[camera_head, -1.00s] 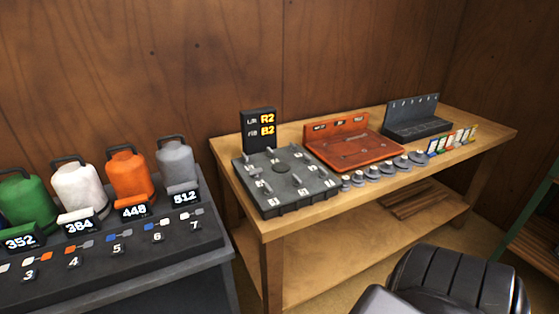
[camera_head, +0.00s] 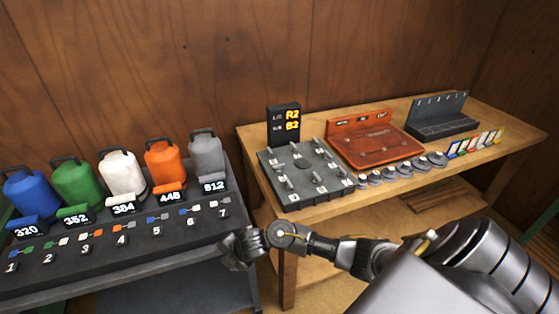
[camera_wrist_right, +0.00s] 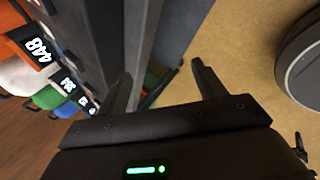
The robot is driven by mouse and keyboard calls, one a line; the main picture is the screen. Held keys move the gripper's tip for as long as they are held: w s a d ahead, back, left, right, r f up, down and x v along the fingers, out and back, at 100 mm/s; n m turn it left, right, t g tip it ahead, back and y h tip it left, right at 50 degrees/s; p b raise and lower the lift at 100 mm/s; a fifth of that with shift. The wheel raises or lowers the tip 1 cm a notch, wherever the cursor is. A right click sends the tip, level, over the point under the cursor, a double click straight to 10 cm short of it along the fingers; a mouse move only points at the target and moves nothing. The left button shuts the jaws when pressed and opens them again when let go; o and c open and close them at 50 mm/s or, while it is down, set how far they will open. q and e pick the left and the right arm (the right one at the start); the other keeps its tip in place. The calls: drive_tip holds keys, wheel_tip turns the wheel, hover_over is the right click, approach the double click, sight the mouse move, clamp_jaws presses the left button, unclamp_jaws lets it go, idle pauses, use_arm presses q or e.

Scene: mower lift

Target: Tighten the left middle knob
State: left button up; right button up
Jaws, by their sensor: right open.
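A dark grey board (camera_head: 318,178) with several small grey levers or knobs and white number labels lies on the wooden bench. A knob at the middle of its left side (camera_head: 287,182) is small, and its exact setting cannot be told. A black display (camera_head: 284,125) behind the board reads R2 and B2. My right gripper (camera_head: 232,250) is in front of the bench, left of and below the board, apart from it. In the right wrist view its two fingers (camera_wrist_right: 163,88) are spread with nothing between them. My left gripper is not in view.
The wooden bench (camera_head: 490,156) also holds an orange tray (camera_head: 375,148), a dark slotted rack (camera_head: 440,118) and several grey round pieces (camera_head: 400,168). A dark stand (camera_head: 130,250) at left carries several coloured canisters (camera_head: 122,172). The stand's edge is close to my gripper.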

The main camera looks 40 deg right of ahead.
drive_tip(key=w+d+r+n, duration=0.2)
drive_tip(key=w+d+r, duration=0.1)
drive_tip(key=d, duration=0.1)
drive_tip(key=w+d+r+n+h, duration=0.1)
drive_tip(key=w+d+r+n, duration=0.2)
drive_tip(key=d+r, duration=0.1)
drive_tip(key=w+d+r+n, duration=0.3)
drive_tip(key=shift+d+r+h+p, duration=0.15)
drive_tip(key=shift+d+h+p, duration=0.15)
drive_tip(key=shift+d+p, duration=0.1)
drive_tip(key=w+d+r+n+g+h, duration=0.1)
drive_tip(key=w+d+r+n+h, duration=0.1)
drive_tip(key=d+r, duration=0.6)
drive_tip(key=n+g, duration=0.1)
drive_tip(key=g, duration=0.1)
approach(279, 165)
use_arm(q)
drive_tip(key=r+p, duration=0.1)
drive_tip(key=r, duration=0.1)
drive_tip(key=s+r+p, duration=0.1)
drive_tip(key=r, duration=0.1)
drive_tip(key=shift+p, duration=0.3)
use_arm(e)
drive_tip(key=shift+h, duration=0.3)
drive_tip(key=x, duration=0.8)
drive_tip(key=shift+a+f, duration=0.15)
drive_tip(key=shift+a, duration=0.15)
drive_tip(key=c, duration=1)
drive_tip(key=shift+t, duration=0.3)
